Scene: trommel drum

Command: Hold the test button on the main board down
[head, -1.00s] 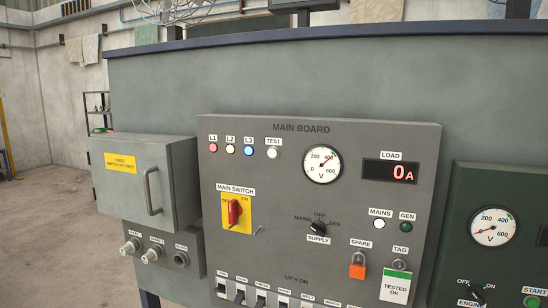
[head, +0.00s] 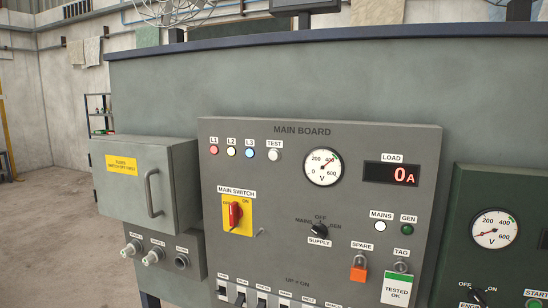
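The main board (head: 300,200) is a grey panel on the front of a large grey-green cabinet. The test button (head: 274,155) is a small whitish round button under the label TEST, in the top row to the right of the L1, L2 and L3 lamps. Nothing touches it or covers it. Neither of my grippers is in the head view.
The main switch (head: 235,215) is red on yellow. A supply knob (head: 320,230), an orange padlock (head: 358,272) and a tag (head: 396,288) are lower down. A grey box with a handle (head: 152,192) juts out at left. A green panel (head: 480,265) is at right.

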